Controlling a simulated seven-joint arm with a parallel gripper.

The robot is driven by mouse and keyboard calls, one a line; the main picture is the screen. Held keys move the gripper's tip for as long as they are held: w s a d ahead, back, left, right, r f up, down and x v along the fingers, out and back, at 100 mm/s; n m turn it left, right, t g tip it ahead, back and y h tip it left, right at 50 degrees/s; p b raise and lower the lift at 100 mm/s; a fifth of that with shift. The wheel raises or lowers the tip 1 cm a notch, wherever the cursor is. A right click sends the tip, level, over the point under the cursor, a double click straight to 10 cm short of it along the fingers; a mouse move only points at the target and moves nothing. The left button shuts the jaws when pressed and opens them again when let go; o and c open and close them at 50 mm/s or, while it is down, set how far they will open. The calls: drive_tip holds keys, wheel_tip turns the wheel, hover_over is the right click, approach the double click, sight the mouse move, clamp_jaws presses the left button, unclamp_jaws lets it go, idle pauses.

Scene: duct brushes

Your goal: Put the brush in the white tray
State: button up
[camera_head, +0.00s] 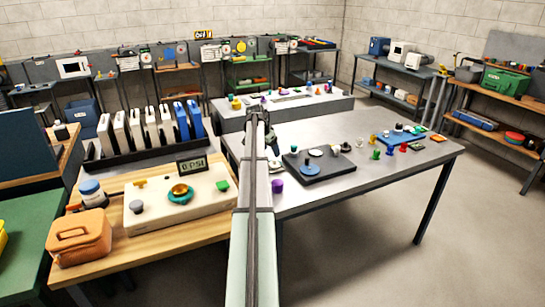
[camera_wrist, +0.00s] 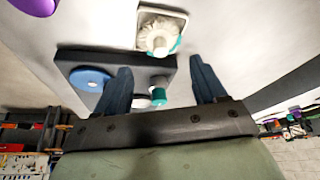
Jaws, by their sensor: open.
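In the wrist view a small white square tray (camera_wrist: 145,14) lies at the top, beyond the dark board. A cream, ruffled round piece with a short stub and teal edge (camera_wrist: 161,36), which looks like a brush, lies within or over the tray's outline; I cannot tell whether it rests inside. My gripper (camera_wrist: 163,78) is open with nothing between its blue-grey fingers, and its fingertips overlap the dark board in the picture. In the head view my gripper (camera_head: 270,140) is over the table's left part, partly hidden by my arm. I cannot pick out the tray there for certain.
A dark board (camera_head: 322,165) on the grey table (camera_head: 340,197) carries a blue disc (camera_head: 309,170) and small pieces. A purple piece (camera_head: 277,186) stands left of it. A blue mat (camera_head: 400,137) and several small coloured pieces lie to the right. The table's front right is clear.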

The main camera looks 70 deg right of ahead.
drive_tip(key=shift+v, duration=1.9)
drive_tip(key=shift+w, duration=0.1)
